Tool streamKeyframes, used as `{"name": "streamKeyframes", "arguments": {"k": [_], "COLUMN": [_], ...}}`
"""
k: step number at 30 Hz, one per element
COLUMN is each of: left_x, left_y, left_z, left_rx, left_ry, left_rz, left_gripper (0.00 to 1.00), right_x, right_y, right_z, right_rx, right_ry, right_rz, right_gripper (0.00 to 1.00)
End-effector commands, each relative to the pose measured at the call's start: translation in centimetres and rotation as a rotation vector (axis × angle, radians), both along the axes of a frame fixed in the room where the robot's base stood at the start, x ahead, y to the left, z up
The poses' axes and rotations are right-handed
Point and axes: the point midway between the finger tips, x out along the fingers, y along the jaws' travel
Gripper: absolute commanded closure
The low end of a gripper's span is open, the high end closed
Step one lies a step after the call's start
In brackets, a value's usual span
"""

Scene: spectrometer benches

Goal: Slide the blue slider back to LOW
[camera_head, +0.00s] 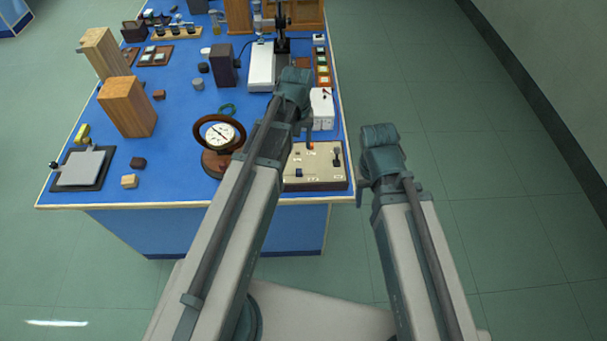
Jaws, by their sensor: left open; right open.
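A cream control panel (322,168) lies at the front right corner of the blue bench. A small blue slider (299,173) sits on the panel's near left part; its LOW marking is too small to read. The panel also bears an orange part (311,145) and a dark lever (337,158). My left gripper (302,128) is open, above the panel's far left side, apart from the slider in the picture; its arm hides the panel's left edge. My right gripper (361,194) is open and empty, beside the bench's right edge. The fingers of both are small and partly hidden.
A round dial gauge (219,134) stands left of my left arm. A white box (322,108) stands behind the panel, with a microscope-like instrument (262,66) farther back. Wooden blocks (127,106) stand at the left. The floor right of the bench is clear.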

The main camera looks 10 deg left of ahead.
Motion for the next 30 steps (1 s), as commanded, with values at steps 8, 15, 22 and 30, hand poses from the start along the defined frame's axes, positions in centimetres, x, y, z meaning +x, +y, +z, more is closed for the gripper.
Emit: {"name": "streamKeyframes", "arguments": {"k": [8, 15, 22, 30], "left_x": [0.0, 0.0, 0.0, 0.0], "left_y": [0.0, 0.0, 0.0, 0.0], "left_z": [-1.0, -3.6, -6.9, -10.8], "left_rx": [0.0, 0.0, 0.0, 0.0], "left_ry": [0.0, 0.0, 0.0, 0.0], "left_rz": [-0.002, -0.002, -0.003, -0.003], "left_gripper": [0.43, 0.43, 0.43, 0.43], "right_x": [0.0, 0.0, 0.0, 0.0], "right_y": [0.0, 0.0, 0.0, 0.0], "right_z": [-1.0, -3.6, -6.9, -10.8], "right_rx": [0.0, 0.0, 0.0, 0.0], "right_ry": [0.0, 0.0, 0.0, 0.0], "right_rz": [0.0, -0.001, -0.002, -0.002], "right_gripper": [0.43, 0.43, 0.43, 0.43]}}
